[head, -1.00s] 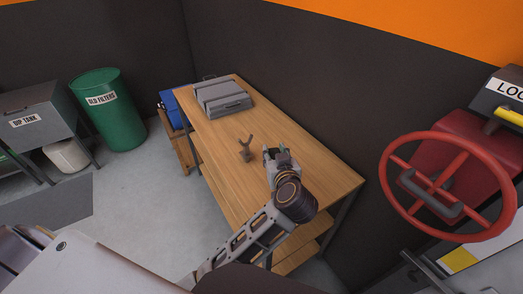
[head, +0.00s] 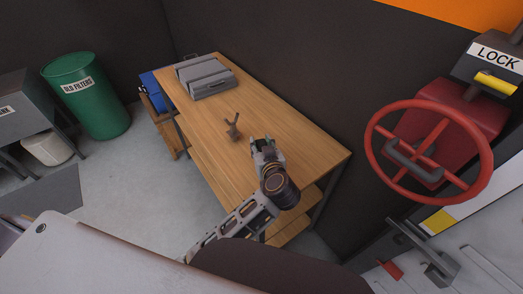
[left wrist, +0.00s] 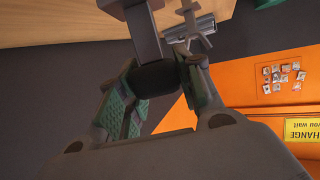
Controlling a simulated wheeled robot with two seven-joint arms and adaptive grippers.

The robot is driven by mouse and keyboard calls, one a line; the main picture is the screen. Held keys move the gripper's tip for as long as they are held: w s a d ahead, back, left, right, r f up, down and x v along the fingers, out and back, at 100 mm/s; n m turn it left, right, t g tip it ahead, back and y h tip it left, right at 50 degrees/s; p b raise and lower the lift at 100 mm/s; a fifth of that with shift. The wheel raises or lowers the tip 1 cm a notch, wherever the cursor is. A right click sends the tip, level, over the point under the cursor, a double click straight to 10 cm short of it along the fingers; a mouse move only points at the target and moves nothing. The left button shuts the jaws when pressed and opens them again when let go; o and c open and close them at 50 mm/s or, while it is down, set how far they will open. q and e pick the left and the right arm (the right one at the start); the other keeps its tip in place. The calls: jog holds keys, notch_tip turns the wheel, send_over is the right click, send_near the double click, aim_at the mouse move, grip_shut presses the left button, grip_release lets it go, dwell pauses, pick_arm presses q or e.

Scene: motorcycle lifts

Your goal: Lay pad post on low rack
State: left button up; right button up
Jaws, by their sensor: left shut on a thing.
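My left gripper (head: 262,144) is over the near right part of the wooden bench in the head view. In the left wrist view, its green-padded fingers (left wrist: 158,85) are shut on a grey post with a dark end, which I take for the pad post (left wrist: 146,32). The dark end sits between the fingers and the shaft runs away toward the bench. In the head view the gripper mostly hides the post. I cannot tell whether its far end touches the bench. No rack is clearly identifiable; the bench has lower shelves (head: 289,229). My right gripper is not in view.
A forked post (head: 233,127) stands on the bench (head: 285,120), left of the gripper. A grey case (head: 206,79) lies at the far end. A green drum (head: 87,95) stands left; a red handwheel (head: 428,150) is right.

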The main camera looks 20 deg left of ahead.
pick_arm(q)
jog(key=shift+f, duration=1.35)
jog(key=o, duration=1.1)
jog(key=shift+f, duration=0.1)
jog(key=v, duration=0.7)
jog(key=shift+s+r+b, duration=0.2)
jog(key=shift+b, duration=0.15)
jog(key=shift+d, duration=0.15)
